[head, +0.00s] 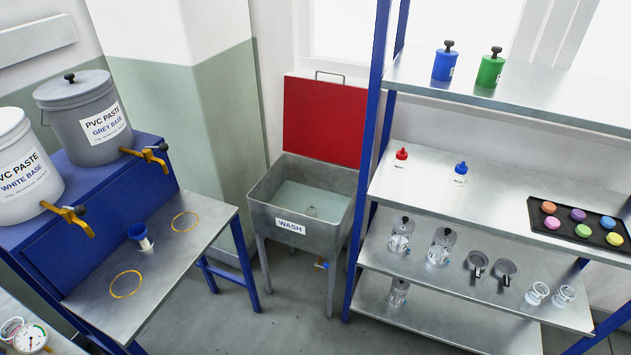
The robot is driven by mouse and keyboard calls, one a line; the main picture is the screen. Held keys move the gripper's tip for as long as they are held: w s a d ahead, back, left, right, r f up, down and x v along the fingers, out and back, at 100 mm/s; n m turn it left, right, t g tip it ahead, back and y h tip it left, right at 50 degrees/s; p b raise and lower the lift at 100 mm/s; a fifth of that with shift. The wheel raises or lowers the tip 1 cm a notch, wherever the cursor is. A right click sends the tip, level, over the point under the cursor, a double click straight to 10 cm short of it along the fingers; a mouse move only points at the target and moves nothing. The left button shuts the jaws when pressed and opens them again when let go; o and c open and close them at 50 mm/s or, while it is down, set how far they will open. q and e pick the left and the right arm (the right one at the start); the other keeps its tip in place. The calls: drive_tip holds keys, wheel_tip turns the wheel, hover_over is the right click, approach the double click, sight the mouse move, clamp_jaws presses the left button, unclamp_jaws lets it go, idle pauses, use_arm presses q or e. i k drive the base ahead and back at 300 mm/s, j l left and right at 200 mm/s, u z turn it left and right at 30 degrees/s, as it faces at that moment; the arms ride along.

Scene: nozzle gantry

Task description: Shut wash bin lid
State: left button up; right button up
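The wash bin (273,213) is a grey metal basin on legs, with a "WASH" label on its front. Its red lid (323,120) stands open, raised upright at the back against the wall side, with a metal handle (330,75) on its top edge. Neither of my grippers is in the head view.
A blue-framed metal shelf unit (480,192) with bottles, jars and a dark tray stands close on the bin's right. Grey floor (290,310) lies open in front.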

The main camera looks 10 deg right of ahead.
sight(325, 121)
drive_tip(key=i+u, duration=0.35)
drive_tip(key=i, duration=0.55)
